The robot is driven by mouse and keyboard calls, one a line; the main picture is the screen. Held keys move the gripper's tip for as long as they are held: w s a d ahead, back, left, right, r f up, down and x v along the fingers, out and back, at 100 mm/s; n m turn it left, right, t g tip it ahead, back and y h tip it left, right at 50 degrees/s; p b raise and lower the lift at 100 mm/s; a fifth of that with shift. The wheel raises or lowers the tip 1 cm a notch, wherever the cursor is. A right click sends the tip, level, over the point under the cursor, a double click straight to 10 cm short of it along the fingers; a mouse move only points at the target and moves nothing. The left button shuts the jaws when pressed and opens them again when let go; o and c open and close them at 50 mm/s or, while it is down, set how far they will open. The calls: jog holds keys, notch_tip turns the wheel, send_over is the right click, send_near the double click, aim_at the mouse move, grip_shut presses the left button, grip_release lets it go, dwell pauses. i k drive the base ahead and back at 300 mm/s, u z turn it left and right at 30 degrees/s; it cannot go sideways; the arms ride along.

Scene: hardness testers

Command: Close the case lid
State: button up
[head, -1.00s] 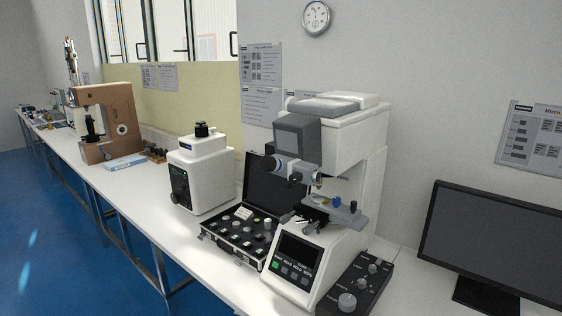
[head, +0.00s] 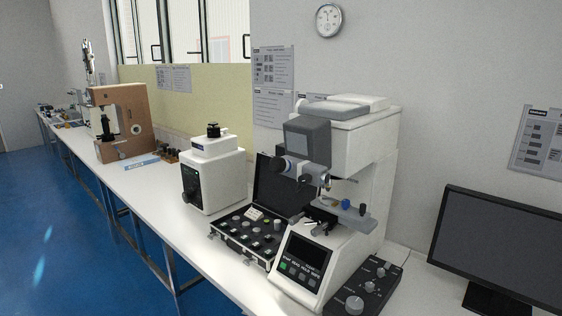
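A black case (head: 238,243) with light metal edges lies on the white bench between two white machines. Its lid (head: 277,186) stands open and upright at the back, and the tester on the right hides part of it. Several small round and square pieces sit in the case's dark insert, with a pale card among them. My gripper is not in this view.
A white tester (head: 352,150) with a tilted control panel stands right beside the case. A smaller white machine (head: 218,178) stands to its left. A black control box (head: 366,287) and a monitor (head: 500,238) are at the right. Blue floor (head: 75,235) lies clear in front.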

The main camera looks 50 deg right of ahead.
aim_at(276, 192)
jog(key=u, duration=0.85)
jog(key=i, duration=2.05)
jog(key=z, duration=4)
jog(key=i, duration=0.1)
jog(key=u, duration=2.4)
